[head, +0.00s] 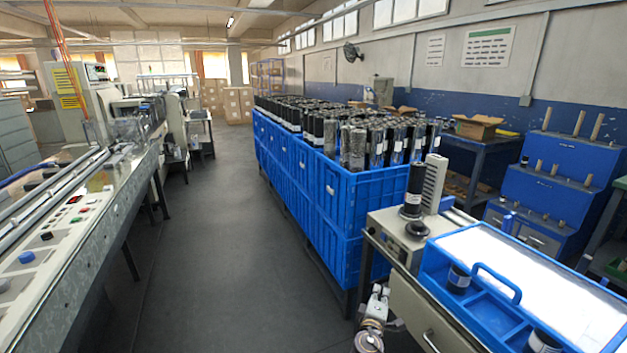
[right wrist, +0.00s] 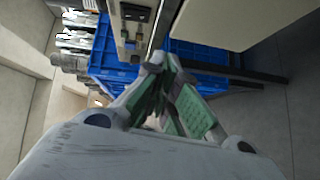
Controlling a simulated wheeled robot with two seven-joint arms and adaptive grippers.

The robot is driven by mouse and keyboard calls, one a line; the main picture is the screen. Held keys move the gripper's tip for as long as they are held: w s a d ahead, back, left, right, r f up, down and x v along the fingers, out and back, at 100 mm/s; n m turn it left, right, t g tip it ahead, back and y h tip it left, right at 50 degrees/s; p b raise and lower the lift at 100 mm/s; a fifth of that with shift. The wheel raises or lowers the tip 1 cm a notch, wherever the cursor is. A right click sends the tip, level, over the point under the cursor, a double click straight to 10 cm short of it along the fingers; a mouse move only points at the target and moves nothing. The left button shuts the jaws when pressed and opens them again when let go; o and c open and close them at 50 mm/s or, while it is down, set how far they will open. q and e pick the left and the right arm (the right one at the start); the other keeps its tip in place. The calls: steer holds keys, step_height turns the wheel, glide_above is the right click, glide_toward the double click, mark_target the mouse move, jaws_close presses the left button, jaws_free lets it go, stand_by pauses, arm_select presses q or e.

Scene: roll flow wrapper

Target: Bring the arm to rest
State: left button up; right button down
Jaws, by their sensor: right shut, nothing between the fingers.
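My right gripper (head: 378,294) shows at the bottom of the head view, beside the near left leg of the workbench and below its top. In the right wrist view its green-padded fingers (right wrist: 156,68) come together at the tips. It is shut with nothing between the fingers. My left gripper is in neither view.
A workbench (head: 437,300) with a drawer stands close on the right, bearing a blue tray (head: 432,272) and a scale (head: 398,236). Blue crates (head: 345,195) full of dark rolls stand behind it. A conveyor machine (head: 75,265) runs along the left. The grey floor between is clear.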

steer(key=s+a+f+m+g+y, duration=0.2)
steer(key=s+f+m+g+y, duration=0.25)
steer(key=s+f, duration=0.4)
steer(key=s+a+f+m+g+y, duration=0.25)
steer(key=s+f+m+g, duration=0.2)
steer(key=f, duration=0.65)
arm_select(q)
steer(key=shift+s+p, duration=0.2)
steer(key=shift+p, duration=0.3)
arm_select(e)
steer(key=s+f+g, duration=0.1)
steer(key=s+f, duration=0.3)
steer(key=s, duration=0.4)
steer(key=s+d+f+g, duration=0.1)
steer(key=s+f, duration=0.4)
steer(key=s, duration=0.4)
steer(key=s+f+g, duration=0.2)
steer(key=s+f, duration=0.2)
steer(key=s, duration=0.4)
steer(key=shift+s+d+f+m+y, duration=0.15)
steer(key=shift+s+f+m+y, duration=0.05)
steer(key=shift+s+m+y, duration=0.1)
arm_select(q)
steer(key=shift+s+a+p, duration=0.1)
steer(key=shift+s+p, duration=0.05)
steer(key=shift+p, duration=0.3)
arm_select(e)
steer(key=shift+s, duration=0.15)
